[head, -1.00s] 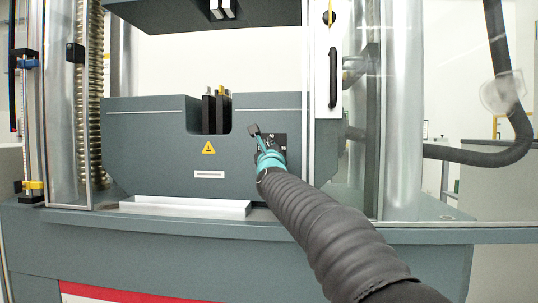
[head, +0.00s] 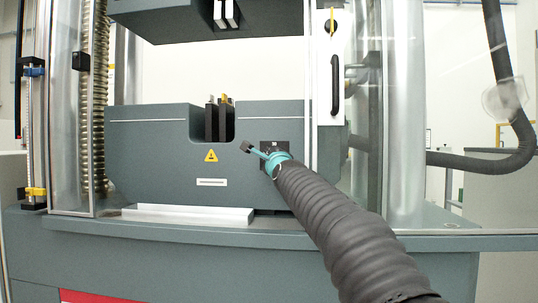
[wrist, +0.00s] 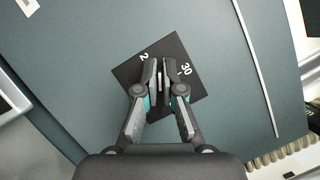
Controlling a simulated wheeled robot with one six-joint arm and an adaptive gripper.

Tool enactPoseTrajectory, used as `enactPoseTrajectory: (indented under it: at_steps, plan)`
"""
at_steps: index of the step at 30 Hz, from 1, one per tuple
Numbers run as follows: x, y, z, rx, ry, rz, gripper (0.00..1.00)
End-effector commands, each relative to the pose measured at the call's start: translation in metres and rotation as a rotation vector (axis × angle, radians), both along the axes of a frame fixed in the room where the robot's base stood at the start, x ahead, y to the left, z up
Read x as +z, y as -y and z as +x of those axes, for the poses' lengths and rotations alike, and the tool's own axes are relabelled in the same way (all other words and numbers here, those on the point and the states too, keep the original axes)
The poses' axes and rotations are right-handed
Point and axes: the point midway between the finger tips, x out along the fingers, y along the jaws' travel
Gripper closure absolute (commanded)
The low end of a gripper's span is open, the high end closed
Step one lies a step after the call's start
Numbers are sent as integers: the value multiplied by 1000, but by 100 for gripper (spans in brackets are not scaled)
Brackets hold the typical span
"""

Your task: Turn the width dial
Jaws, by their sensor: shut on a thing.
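The width dial (wrist: 160,78) sits on a black square plate (wrist: 185,55) marked "2" and "30". The plate is on the grey front of the machine's lower crosshead, also seen in the head view (head: 283,147). My gripper (wrist: 160,74) is over the middle of the plate, its fingers closed on the dial. Only a thin light edge of the dial shows between the fingertips. In the head view, my gripper (head: 262,154) covers the dial, and one finger part sticks out to the upper left.
Black jaws (head: 218,122) stand in the crosshead notch, with a yellow warning label (head: 211,156) below. A white tray (head: 188,214) lies on the ledge. A clear door with a black handle (head: 335,85) is to the right.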

Motion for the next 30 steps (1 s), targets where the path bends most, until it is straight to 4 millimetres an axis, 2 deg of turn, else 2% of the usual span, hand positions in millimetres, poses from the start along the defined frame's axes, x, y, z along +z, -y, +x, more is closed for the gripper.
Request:
enactPoseTrajectory:
  at_steps: [17, 30]
  plan:
    - [1, -1, 0, 2, -3, -162, 100]
    - [-2, -3, 0, 3, -14, -427, 100]
